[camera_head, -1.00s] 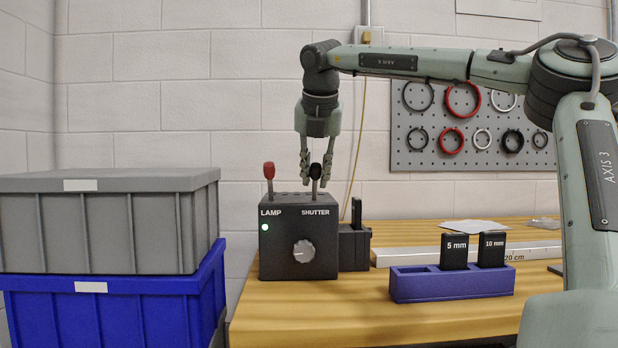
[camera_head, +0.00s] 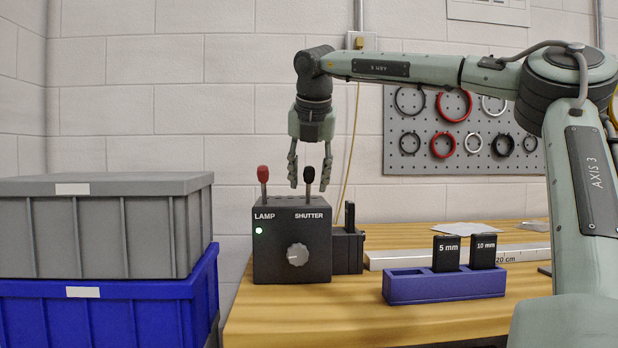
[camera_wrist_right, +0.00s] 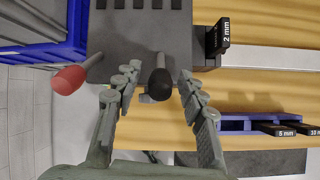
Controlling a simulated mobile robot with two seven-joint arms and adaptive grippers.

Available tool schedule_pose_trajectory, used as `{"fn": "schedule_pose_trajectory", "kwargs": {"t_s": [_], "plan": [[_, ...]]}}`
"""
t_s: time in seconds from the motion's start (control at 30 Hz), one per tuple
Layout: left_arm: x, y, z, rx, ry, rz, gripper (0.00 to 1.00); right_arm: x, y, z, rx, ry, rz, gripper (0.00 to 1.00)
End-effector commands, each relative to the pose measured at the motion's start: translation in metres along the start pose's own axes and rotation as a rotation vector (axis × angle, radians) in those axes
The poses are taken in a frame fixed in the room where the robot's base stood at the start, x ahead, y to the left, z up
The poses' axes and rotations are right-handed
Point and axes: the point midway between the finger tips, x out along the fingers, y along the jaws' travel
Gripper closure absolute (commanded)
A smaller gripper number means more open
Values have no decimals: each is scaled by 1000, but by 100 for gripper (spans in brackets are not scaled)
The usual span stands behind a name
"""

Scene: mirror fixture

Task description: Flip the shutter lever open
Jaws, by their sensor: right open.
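The dark control box (camera_head: 290,270) stands on the wooden bench, with labels LAMP and SHUTTER on its front. The shutter lever (camera_head: 308,177) has a black knob and stands up at the right of the box top. The lamp lever (camera_head: 263,175) has a red knob, to its left. My right gripper (camera_head: 309,188) points down over the shutter lever, open, with one finger on each side of the knob. In the right wrist view the black knob (camera_wrist_right: 160,84) is between the open fingers, with a gap on both sides. My left gripper is not in view.
A black block (camera_head: 347,252) adjoins the box at right. The purple holder (camera_head: 400,290) carries 5 mm and 10 mm pieces. Grey (camera_head: 100,235) and blue (camera_head: 100,320) bins are stacked at left. The front bench is clear.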

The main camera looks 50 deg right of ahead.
Motion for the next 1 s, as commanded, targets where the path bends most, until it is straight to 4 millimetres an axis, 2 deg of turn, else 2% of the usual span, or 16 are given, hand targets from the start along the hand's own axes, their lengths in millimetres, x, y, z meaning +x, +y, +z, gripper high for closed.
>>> {"fn": "schedule_pose_trajectory", "kwargs": {"t_s": [0.13, 0.23, 0.5, 0.7, 0.83, 1.0], "plan": [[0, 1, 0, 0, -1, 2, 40, -6, 0, 0, 0, -1, 0, 59], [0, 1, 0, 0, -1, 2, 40, -19, 0, 1, 1, -3, 0, 59], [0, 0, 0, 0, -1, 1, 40, -76, 0, 1, 1, -5, 1, 59], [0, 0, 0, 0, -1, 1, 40, -108, 0, 0, 1, -2, -1, 59], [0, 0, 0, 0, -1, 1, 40, -118, 0, 0, 1, -1, 0, 59], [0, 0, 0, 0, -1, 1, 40, -121, 0, 0, 0, 0, 0, 59]]}}
